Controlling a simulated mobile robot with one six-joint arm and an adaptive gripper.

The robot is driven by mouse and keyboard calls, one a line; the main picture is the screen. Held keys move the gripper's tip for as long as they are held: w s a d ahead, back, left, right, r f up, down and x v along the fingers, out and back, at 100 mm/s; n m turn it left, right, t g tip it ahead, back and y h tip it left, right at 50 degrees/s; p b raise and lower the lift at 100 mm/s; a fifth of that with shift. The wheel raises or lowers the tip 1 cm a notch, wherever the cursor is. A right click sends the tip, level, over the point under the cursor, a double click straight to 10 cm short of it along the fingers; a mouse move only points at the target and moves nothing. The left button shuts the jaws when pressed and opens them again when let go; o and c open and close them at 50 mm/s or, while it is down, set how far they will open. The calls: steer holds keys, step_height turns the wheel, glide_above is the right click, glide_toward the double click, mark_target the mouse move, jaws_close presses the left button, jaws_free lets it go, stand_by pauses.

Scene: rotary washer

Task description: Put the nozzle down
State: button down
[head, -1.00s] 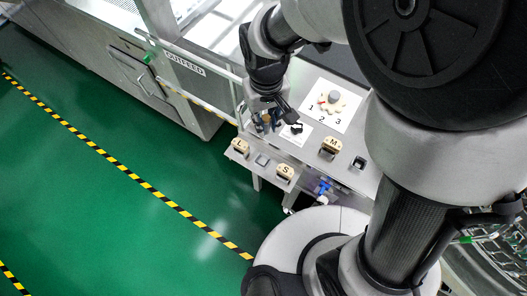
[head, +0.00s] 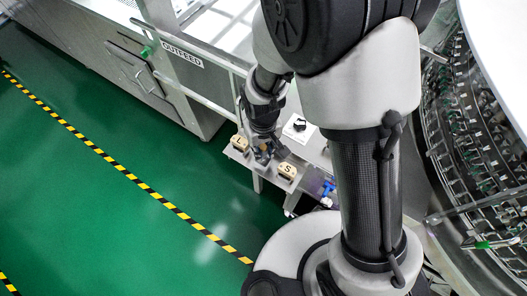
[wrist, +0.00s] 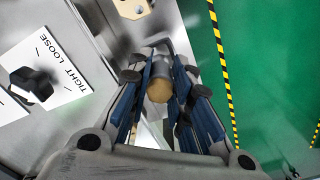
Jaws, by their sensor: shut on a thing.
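The nozzle (wrist: 159,88) shows in the wrist view as a short cylinder with a tan round end and a grey body. It sits between the blue pads of my gripper (wrist: 158,92), which is shut on it. In the head view my gripper (head: 263,152) is low at the small front shelf (head: 258,168), between the tan L block (head: 240,143) and the tan S block (head: 287,171). My fingers hide most of the nozzle there. I cannot tell whether the nozzle touches the shelf.
A black knob (wrist: 32,86) on a white TIGHT/LOOSE plate is beside my gripper. A tan block (wrist: 131,8) lies beyond the fingers. A blue fitting (head: 328,188) is at the shelf's right. A rotary rack (head: 470,130) stands right. Green floor (head: 110,210) is clear at left.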

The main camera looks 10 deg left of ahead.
mark_target(263, 154)
steer(key=shift+f+b, duration=0.45)
steer(key=shift+f, duration=1.3)
steer(key=shift+f, duration=0.2)
steer(key=c, duration=1.5)
jaws_free()
steer(key=shift+o, duration=0.2)
steer(key=shift+r, duration=0.15)
step_height(263, 154, up, 12)
steer(key=p, duration=0.4)
steer(key=shift+r, duration=0.1)
